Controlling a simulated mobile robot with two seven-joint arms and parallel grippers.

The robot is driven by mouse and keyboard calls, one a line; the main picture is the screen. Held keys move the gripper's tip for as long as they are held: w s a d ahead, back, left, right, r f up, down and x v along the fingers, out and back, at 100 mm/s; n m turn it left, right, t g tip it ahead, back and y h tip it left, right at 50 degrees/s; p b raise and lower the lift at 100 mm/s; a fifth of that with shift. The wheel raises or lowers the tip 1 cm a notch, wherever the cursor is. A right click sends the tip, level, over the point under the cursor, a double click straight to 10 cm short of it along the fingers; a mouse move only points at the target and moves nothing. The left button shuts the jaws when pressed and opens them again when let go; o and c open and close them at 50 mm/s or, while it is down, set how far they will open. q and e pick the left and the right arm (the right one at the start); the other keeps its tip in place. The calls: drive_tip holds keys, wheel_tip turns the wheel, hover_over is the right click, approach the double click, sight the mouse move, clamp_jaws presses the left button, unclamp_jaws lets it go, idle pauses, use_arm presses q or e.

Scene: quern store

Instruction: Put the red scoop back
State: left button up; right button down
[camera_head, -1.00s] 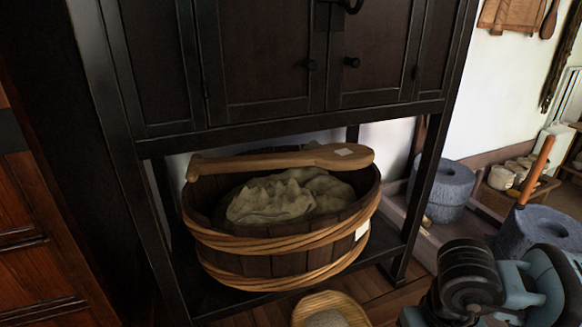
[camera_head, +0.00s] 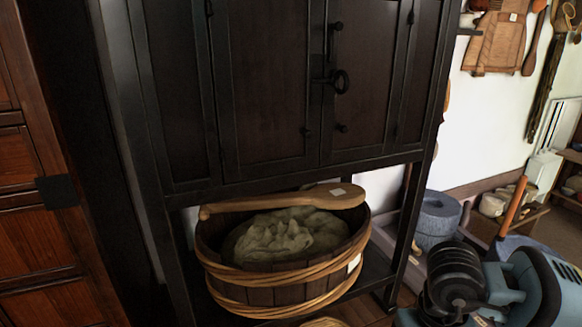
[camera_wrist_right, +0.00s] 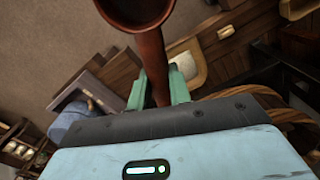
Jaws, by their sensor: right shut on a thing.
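The red scoop (camera_wrist_right: 152,60) is in the right wrist view, dark reddish-brown, with its round bowl at the top edge and partly cut off. Its handle runs down between the two green fingers of my right gripper (camera_wrist_right: 157,92), which is shut on the handle. The scoop is held clear above the floor. The handle's lower end is hidden behind the gripper body. In the head view only my right arm shows at the lower right; the scoop does not show there. My left gripper is in neither view.
A dark cabinet (camera_head: 265,90) fills the middle. A wooden tub (camera_head: 262,296) holding a lumpy sack, with a wooden paddle (camera_head: 290,200) across its rim, stands on its lower shelf.

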idle(0.4)
drive_tip(key=s+f, duration=0.4)
drive_tip(key=f, duration=1.1)
drive_tip(key=shift+w+a, duration=0.1)
